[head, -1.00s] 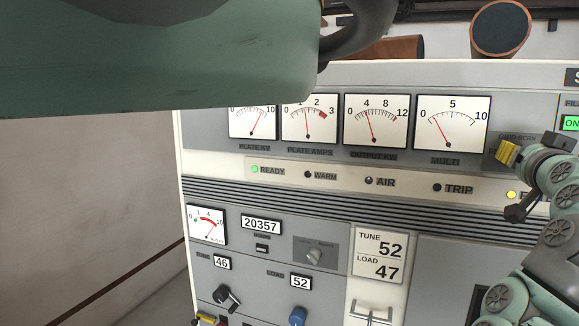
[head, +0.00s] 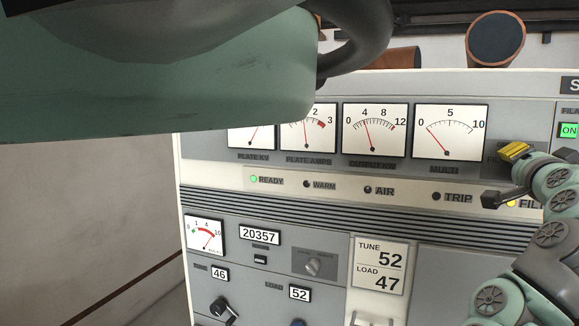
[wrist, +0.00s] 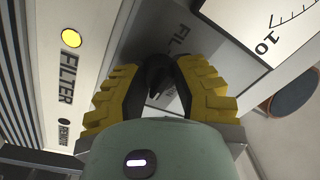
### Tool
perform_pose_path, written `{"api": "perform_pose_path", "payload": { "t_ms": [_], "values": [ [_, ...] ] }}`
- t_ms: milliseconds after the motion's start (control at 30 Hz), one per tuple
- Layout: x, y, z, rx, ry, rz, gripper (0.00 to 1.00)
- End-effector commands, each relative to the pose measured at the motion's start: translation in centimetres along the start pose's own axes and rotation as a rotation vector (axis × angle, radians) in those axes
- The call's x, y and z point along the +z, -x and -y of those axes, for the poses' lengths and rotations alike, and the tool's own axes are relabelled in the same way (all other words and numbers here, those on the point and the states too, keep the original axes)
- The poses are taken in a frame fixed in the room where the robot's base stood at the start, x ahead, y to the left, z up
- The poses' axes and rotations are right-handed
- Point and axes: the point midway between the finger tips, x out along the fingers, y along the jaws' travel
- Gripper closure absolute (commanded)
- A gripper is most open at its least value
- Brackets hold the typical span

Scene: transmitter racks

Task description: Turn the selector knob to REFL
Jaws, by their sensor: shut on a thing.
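The black selector knob (wrist: 156,78) sits on a grey plate between my fingers in the wrist view. My gripper (wrist: 160,68) has yellow ribbed fingers with dark pads and is shut on this knob. In the head view my gripper (head: 514,152) is at the panel, just right of the MULTI meter (head: 450,131), and hides the knob there. The plate's lettering is partly covered; I read only "FIL" beside the knob, and cannot make out a REFL mark or the exact pointer direction. The MULTI needle points low on its scale.
A lit yellow FILTER lamp (wrist: 71,38) is beside my gripper. The green READY lamp (head: 253,179) is lit. My own arm covers the upper left.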

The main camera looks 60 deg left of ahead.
Motion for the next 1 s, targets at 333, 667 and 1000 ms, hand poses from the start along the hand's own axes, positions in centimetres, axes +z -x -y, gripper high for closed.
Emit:
{"api": "perform_pose_path", "payload": {
  "t_ms": [333, 667, 1000],
  "values": [
    [0.30, -0.09, -0.30, 0.008, -0.009, 0.009, 1.00],
    [0.20, -0.06, -0.18, 0.005, -0.009, 0.006, 0.48],
    [0.06, -0.02, -0.05, 0.002, -0.009, 0.002, 0.38]
  ]
}}
